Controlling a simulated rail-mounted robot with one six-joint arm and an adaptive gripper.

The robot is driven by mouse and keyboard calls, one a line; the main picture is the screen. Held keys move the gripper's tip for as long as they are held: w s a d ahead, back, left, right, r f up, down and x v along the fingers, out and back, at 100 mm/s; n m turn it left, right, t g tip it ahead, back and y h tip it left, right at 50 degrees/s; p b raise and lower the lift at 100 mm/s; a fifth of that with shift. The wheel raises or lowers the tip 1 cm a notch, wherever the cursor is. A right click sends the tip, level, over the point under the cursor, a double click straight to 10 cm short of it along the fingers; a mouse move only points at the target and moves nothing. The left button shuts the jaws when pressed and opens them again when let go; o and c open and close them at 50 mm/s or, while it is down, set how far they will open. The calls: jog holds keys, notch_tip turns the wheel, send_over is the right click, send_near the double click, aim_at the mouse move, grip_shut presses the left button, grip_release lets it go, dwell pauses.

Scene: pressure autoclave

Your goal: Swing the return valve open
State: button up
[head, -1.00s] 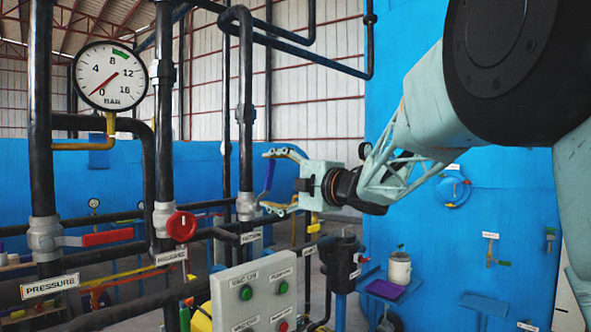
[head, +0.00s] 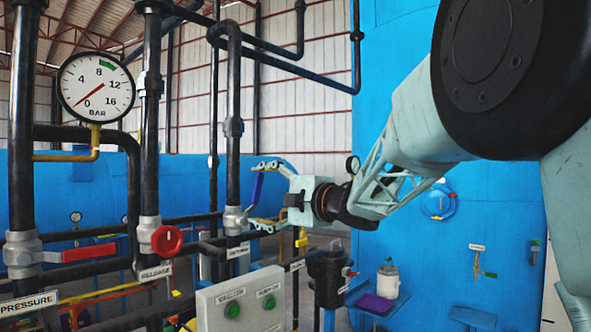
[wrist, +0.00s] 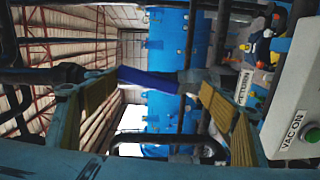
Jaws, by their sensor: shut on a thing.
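The return valve (head: 235,220) sits on a black vertical pipe beside a label reading RETURN. Its blue handle (head: 257,187) stands near upright, to the right of the pipe. My gripper (head: 262,194) reaches in from the right with its fingers around the handle, one above and one below. In the wrist view the blue handle (wrist: 150,80) runs between the yellow-padded fingers, toward the grey valve body (wrist: 193,82). The exact contact of pads and handle is hard to make out.
A red round valve (head: 166,240) and a red-handled valve (head: 90,253) are on the pipes at left. A round gauge (head: 96,87) reads low. A grey button box (head: 240,305) stands below the gripper. A blue tank (head: 400,220) is behind my arm.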

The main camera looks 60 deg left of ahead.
jog(key=shift+o, duration=0.2)
jog(key=shift+s+d, duration=0.3)
jog(key=shift+d, duration=0.55)
jog(key=shift+w+d+r, duration=0.1)
jog(key=shift+w+d, duration=0.35)
jog(key=shift+w, duration=0.2)
jog(key=shift+c, duration=1.4)
jog(key=shift+s+d+r, duration=0.1)
jog(key=shift+d+r, duration=0.1)
jog(key=shift+d, duration=0.2)
jog(key=shift+b+v, duration=0.5)
jog(key=shift+v, duration=0.6)
jog(key=b, duration=0.2)
send_near(256, 193)
jog(key=shift+w+v, duration=0.2)
jog(key=shift+v, duration=2.45)
jog(key=shift+d, duration=0.15)
jog(key=shift+w+d, duration=0.1)
jog(key=shift+d, duration=0.1)
jog(key=v, duration=1.1)
jog(key=shift+d, duration=0.3)
